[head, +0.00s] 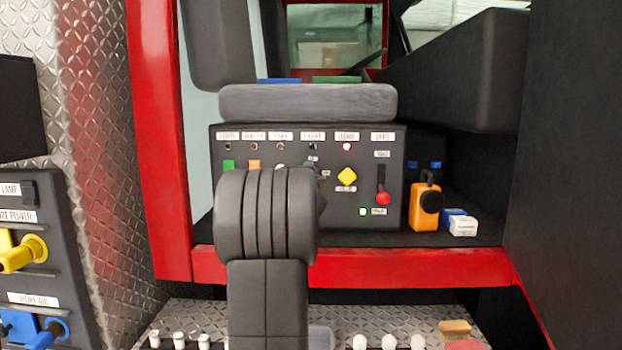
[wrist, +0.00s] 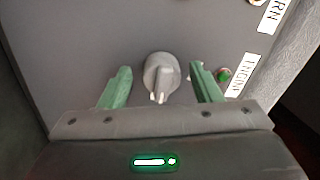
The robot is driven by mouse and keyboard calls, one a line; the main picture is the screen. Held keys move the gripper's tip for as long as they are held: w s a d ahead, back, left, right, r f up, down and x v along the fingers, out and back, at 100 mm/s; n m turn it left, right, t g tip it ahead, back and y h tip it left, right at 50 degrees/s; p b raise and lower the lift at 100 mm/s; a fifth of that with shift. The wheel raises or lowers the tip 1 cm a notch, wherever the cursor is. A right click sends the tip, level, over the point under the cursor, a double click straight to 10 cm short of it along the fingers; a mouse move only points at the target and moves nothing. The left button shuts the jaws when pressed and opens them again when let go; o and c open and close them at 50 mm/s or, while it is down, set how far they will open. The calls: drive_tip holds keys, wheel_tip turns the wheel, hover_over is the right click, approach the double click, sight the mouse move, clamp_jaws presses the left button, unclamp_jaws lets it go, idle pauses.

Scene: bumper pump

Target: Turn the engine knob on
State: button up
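The engine knob (wrist: 162,75) is a grey rotary knob with a raised grip bar, on the dark panel in the wrist view. The label beside it reads ENGINE (wrist: 240,82), with a small green indicator (wrist: 223,75) close by. My gripper (wrist: 160,68) is open, its two green fingers on either side of the knob with a visible gap on both sides. In the head view my arm covers part of the control panel (head: 335,212) and hides most of the knob and my fingers.
An orange device (head: 425,207) and a small white box (head: 463,227) sit on the ledge at right.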

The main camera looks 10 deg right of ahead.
drive_tip(key=shift+s, duration=0.1)
drive_tip(key=b+v, duration=0.3)
drive_tip(key=v, duration=1)
drive_tip(key=shift+s, duration=0.3)
drive_tip(key=shift+w, duration=0.1)
drive_tip(key=p+x, duration=0.3)
drive_tip(key=x, duration=1)
drive_tip(key=shift+w, duration=0.35)
